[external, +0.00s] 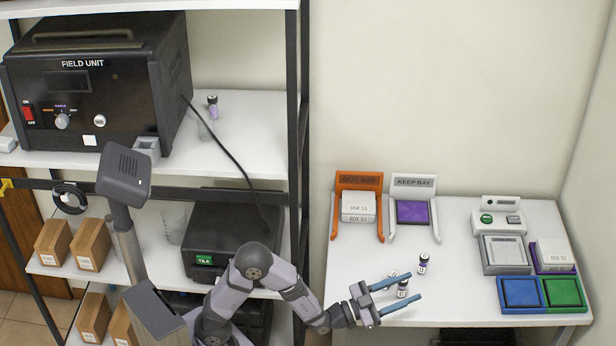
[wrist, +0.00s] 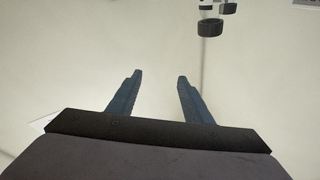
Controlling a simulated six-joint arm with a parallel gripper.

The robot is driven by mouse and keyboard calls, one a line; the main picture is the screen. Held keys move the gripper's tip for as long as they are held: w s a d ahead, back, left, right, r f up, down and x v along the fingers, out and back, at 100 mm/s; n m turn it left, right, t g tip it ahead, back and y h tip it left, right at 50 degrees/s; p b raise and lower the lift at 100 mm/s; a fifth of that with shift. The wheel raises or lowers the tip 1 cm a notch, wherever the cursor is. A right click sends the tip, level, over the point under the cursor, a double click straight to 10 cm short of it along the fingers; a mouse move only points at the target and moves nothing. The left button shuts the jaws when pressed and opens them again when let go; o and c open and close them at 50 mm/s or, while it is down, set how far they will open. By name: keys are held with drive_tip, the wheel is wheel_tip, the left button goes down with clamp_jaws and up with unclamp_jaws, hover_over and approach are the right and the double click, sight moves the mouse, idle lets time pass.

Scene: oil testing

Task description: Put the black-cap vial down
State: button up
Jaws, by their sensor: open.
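My gripper (external: 415,286) is open over the front left of the white table on the right. A small black-cap vial with a white and purple label (external: 423,264) stands upright just beyond the fingertips. Another small vial (external: 402,289) shows between the two fingers in the external view, partly hidden by them. In the wrist view the space between the fingertips (wrist: 160,76) is empty. A black cap (wrist: 210,27) is up and right of the fingers there, apart from them, with part of a second one (wrist: 229,7) at the top edge. Which vial is which is unclear.
An orange out bay (external: 372,182) holding white boxes and a white keep bay (external: 436,220) with a purple pad stand at the back. Blue (external: 522,293) and green (external: 563,293) trays and a grey device (external: 505,254) fill the right. Another vial (external: 212,106) stands on the shelf.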

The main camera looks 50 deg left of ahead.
sight(399, 285)
drive_tip(key=s+a+f+n+y+p, duration=0.1)
drive_tip(key=a+f+n, duration=0.1)
drive_tip(key=s+a+f+n+y+p, duration=0.1)
drive_tip(key=a+f+n+y, duration=0.1)
drive_tip(key=a, duration=0.1)
drive_tip(key=a+f+n+g+y+p, duration=0.1)
drive_tip(key=a+f+n+y, duration=0.1)
drive_tip(key=shift+s+a+f+n, duration=0.3)
drive_tip(key=shift+s+f, duration=0.1)
drive_tip(key=shift+p+x, duration=0.55)
drive_tip(key=shift+x, duration=3.15)
drive_tip(key=shift+r, duration=0.1)
drive_tip(key=shift+c, duration=0.7)
clamp_jaws()
drive_tip(key=shift+r, duration=0.15)
wheel_tip(399, 285, up, 10)
drive_tip(key=p, duration=0.1)
